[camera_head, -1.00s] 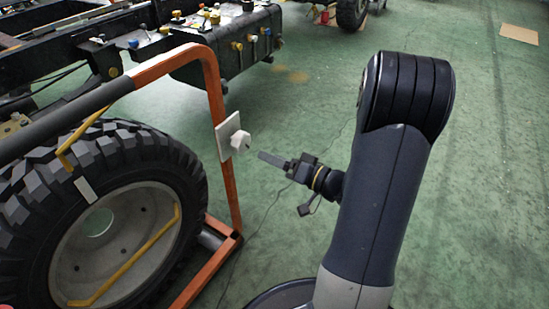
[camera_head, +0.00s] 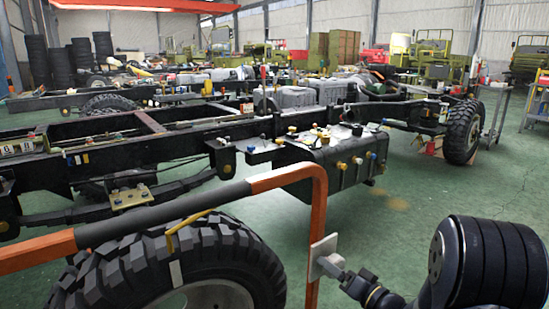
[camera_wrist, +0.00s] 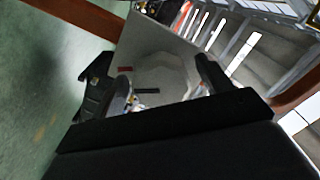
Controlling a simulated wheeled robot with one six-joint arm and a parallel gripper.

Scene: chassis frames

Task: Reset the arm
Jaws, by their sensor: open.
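My gripper (camera_head: 346,272) is at the lower right of the head view, beside a white square plate (camera_head: 318,248) with a pale knob on the orange frame (camera_head: 317,205). I cannot tell there whether it touches the knob. In the wrist view my gripper (camera_wrist: 152,75) is open, with one dark finger at left and one at right. A grey plate (camera_wrist: 150,40) with an octagonal raised shape fills the space ahead of the fingers. Nothing is clearly held. My dark arm fills the lower right corner of the head view and hides the floor behind it.
A long truck chassis (camera_head: 120,165) with a black box (camera_head: 345,160) lies beyond. Green floor (camera_head: 440,200) is clear at right. A wheeled cart (camera_head: 497,110) stands at far right.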

